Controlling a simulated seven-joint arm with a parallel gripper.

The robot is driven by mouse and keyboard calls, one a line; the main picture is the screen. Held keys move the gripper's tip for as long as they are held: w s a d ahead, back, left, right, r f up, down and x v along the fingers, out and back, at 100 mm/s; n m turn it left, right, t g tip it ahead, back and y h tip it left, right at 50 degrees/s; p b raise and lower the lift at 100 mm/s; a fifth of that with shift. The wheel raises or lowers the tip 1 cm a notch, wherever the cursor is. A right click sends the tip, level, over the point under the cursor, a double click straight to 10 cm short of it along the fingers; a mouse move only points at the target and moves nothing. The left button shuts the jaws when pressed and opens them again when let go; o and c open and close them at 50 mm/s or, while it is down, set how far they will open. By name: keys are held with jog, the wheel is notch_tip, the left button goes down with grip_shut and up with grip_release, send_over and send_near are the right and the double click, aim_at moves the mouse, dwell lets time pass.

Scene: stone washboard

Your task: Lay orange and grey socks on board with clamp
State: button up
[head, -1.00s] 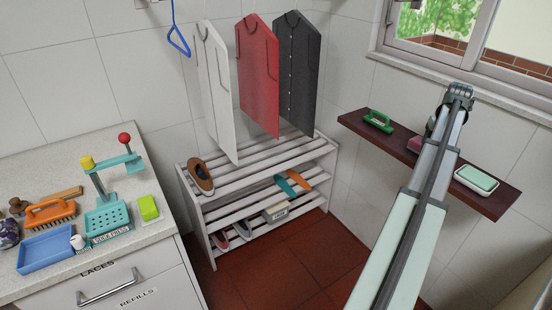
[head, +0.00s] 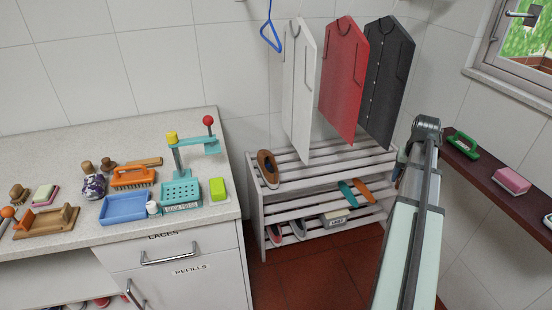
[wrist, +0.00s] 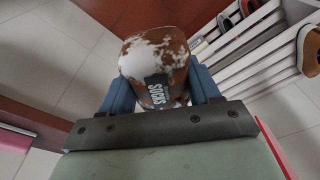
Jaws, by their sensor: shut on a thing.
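My gripper (wrist: 155,92) is shut on a brown-and-white mottled container (wrist: 158,55) in the wrist view; its dark label seems to read "SUDS". The blue fingers sit on either side of it. In the head view the arm hides the gripper. I cannot pick out any orange or grey socks for sure. A wooden board (head: 45,222) with raised end pieces lies at the left of the counter; whether it is the board with the clamp I cannot tell. A teal press (head: 181,192) with a red-knobbed lever stands further right on the counter.
The counter (head: 75,146) also holds a blue tray (head: 124,208), an orange brush (head: 133,177) and a green block (head: 217,189). A white slatted rack (head: 320,167) with footwear stands beside it, below hanging shirts. A dark ledge (head: 490,178) at right holds a pink block (head: 511,181).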

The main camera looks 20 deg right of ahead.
jog(key=w+a+f+n, duration=0.15)
jog(key=w+a, duration=0.25)
jog(key=a, duration=0.7)
jog(key=w+a+n, duration=0.3)
jog(key=w+a, duration=0.1)
jog(key=a, duration=0.7)
jog(key=w+a+f+n, duration=0.15)
jog(key=w+a, duration=0.25)
jog(key=a, duration=0.7)
jog(key=w+a+r+n+y, duration=0.1)
jog(key=w+a+r+n, duration=0.1)
jog(key=w+a+r, duration=0.5)
jog(key=w+a+r+n, duration=0.3)
jog(key=w+a, duration=0.6)
jog(key=w, duration=0.2)
jog(key=w+a+r+n, duration=0.2)
jog(key=w+a+r, duration=0.15)
jog(key=a, duration=0.35)
jog(key=w+a+r+n, duration=0.1)
jog(key=w+a+r, duration=0.25)
jog(key=a, duration=0.45)
jog(key=n+g+y, duration=0.1)
jog(key=n, duration=1)
send_over(47, 222)
jog(key=f, duration=0.2)
jog(key=shift+d+f, duration=0.15)
jog(key=shift+f, duration=2.15)
jog(key=shift+d+f, duration=0.15)
jog(key=shift+f, duration=2.1)
